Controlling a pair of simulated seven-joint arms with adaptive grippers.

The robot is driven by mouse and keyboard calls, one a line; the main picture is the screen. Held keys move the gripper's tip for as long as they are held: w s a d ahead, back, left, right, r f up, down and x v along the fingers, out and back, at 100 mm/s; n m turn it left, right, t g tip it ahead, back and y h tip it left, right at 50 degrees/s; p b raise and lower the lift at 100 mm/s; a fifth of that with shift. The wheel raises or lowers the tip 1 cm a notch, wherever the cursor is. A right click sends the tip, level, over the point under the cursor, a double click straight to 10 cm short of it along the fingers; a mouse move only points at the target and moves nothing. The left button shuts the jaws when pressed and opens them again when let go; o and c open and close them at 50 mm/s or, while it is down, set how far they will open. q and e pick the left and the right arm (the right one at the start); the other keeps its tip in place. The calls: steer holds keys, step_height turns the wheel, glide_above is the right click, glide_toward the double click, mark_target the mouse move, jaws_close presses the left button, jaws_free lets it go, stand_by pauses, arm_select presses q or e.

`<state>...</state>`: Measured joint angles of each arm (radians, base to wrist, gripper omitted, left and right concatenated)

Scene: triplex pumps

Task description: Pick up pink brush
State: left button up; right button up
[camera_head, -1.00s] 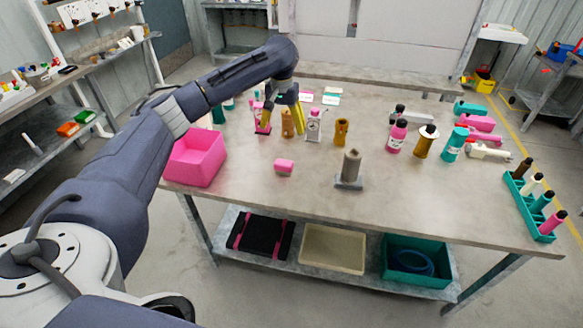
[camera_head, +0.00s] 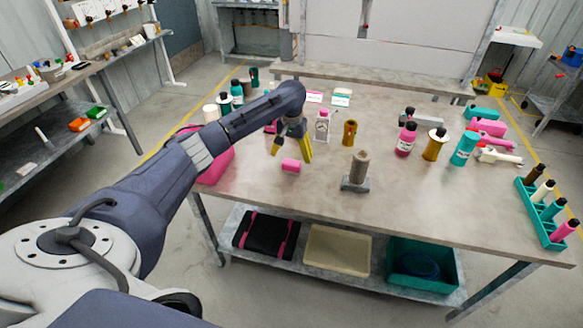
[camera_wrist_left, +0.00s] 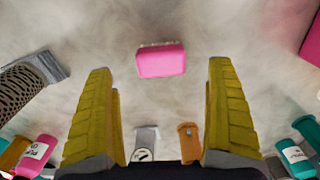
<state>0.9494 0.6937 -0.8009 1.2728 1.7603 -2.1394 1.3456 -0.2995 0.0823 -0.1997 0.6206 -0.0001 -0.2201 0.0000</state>
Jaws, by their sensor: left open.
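The pink brush (camera_head: 291,165) is a small block lying on the workbench (camera_head: 250,200) near its front left. In the left wrist view the pink brush (camera_wrist_left: 161,62) is ahead of and between the yellow fingers, with a thin pale edge along its far side. My left gripper (camera_head: 291,153) is open and empty, close to the brush on its far side in the head view. The wrist view shows clear bench between the fingertips and no contact with the brush. My right gripper is in neither view.
A pink bin (camera_head: 216,168) is left of the brush, partly behind my left arm. A grey stand with a textured cylinder (camera_head: 358,170) is to the right. A mustard container (camera_head: 349,132) and a pink bottle (camera_head: 406,139) stand farther back. Bench front-centre is clear.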

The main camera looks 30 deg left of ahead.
mark_target(292, 162)
arm_select(q)
steer(key=shift+w+a+f, duration=0.1)
steer(key=shift+f, duration=2.45)
steer(key=c, duration=1.3)
steer(key=shift+r, duration=0.15)
step_height(292, 162, up, 20)
steer(key=shift+f, duration=0.15)
